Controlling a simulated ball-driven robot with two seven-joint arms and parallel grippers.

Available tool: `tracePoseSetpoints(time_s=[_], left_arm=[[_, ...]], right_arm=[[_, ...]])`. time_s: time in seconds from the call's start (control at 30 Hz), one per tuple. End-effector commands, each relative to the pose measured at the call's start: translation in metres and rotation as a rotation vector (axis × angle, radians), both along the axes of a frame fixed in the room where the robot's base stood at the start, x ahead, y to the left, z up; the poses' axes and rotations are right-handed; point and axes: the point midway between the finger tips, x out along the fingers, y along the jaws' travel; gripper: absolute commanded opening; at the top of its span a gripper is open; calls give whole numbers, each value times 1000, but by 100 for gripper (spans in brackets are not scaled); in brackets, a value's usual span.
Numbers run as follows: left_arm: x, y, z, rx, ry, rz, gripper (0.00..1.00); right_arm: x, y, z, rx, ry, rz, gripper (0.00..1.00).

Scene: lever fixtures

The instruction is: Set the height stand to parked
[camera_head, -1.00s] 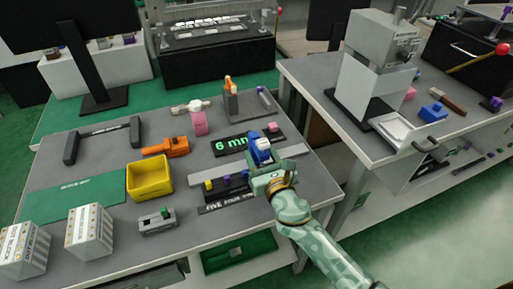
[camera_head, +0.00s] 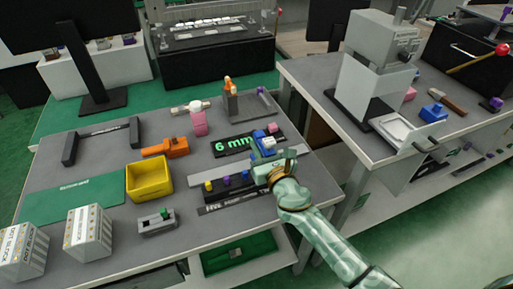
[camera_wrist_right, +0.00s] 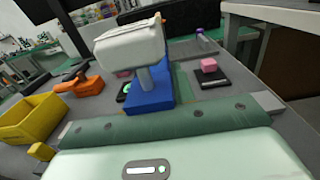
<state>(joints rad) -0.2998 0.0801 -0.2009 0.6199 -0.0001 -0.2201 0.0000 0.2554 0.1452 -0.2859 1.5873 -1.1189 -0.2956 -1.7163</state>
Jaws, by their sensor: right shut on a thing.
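My right gripper (camera_head: 268,160) is shut on a small blue-and-white piece (camera_head: 264,143) over the grey bar near the front right of the left table. In the right wrist view the piece shows a blue block (camera_wrist_right: 150,95), a silver post and a white block (camera_wrist_right: 130,46) on top. The gripper body hides its lower part. A grey stand (camera_head: 262,106) with an orange-topped upright is behind, near the table's back edge. No label shows which fixture is the height stand. My left gripper is not in view.
A black plate reading 6 mm (camera_head: 233,144) lies just left of the gripper. A row of coloured knobs (camera_head: 226,181) is close on the left. A yellow bin (camera_head: 149,180) and an orange tool (camera_head: 166,147) are farther left. A second table (camera_head: 330,75) stands right.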

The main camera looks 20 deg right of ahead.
Motion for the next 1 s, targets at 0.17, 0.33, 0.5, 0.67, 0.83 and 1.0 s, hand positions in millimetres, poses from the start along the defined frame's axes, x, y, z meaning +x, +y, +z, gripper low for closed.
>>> tracePoseSetpoints(time_s=[0.17,0.33,0.5,0.67,0.83,1.0], left_arm=[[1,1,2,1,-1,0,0],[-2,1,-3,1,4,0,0],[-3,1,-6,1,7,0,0],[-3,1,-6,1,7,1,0],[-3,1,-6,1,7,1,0],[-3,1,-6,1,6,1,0]], right_arm=[[1,-54,-1,-10,3,-5,0],[3,-100,-3,-8,5,-5,0],[4,-124,-2,-4,5,-4,0],[4,-128,-1,-2,4,-4,0],[4,-129,-1,-3,4,-6,0],[4,-128,0,-3,3,-6,47]])
